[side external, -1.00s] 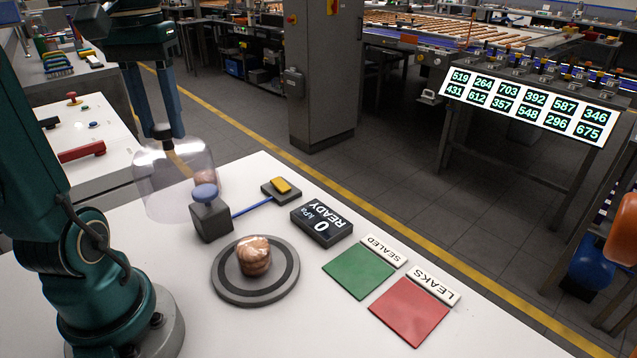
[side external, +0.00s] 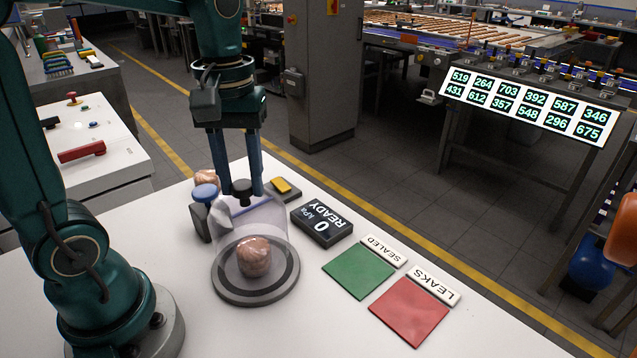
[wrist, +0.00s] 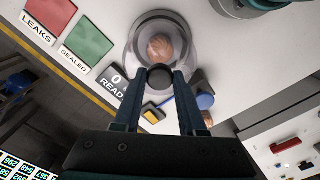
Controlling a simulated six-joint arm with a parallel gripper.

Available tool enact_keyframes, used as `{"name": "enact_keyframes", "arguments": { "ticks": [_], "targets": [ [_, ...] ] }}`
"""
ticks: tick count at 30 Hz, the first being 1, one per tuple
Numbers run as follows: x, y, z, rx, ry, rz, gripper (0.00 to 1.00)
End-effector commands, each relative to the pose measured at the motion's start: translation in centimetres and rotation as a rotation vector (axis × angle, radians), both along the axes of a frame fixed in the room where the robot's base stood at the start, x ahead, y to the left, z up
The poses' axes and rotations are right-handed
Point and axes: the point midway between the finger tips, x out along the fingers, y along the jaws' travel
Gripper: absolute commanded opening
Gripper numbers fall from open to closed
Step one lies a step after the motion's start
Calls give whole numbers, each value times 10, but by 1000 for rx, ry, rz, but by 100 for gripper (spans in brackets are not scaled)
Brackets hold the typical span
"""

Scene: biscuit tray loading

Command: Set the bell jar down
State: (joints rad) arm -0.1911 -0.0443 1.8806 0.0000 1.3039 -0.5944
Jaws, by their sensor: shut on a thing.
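The clear bell jar (side external: 238,222) is upright over the round grey plate (side external: 257,301) with the dark ring. A wrapped round biscuit pack (side external: 254,257) stands on the plate and shows through the jar's wall. My gripper (side external: 242,188) is shut on the jar's black knob (side external: 242,197), pointing down. In the wrist view the knob (wrist: 160,77) sits between my two fingertips, with the jar's round rim (wrist: 133,38) around the pack.
A blue-capped grey block (side external: 203,205) stands close to the jar's left, with another wrapped pack (side external: 207,177) behind it. A gauge box reading 0 kPa READY (side external: 321,222) is to the right. Green (side external: 358,271) and red (side external: 409,311) pads lie beyond. The front table is clear.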

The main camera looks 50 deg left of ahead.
Motion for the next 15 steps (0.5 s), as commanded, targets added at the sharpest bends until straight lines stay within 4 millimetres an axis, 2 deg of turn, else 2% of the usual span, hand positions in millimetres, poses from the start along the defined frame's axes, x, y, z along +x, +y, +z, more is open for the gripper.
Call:
{"name": "enact_keyframes", "arguments": {
  "ticks": [7,15],
  "targets": [
    [-1,0,-32,-1,5,0,0],
    [0,0,-37,-1,1,0,0]
  ]
}}
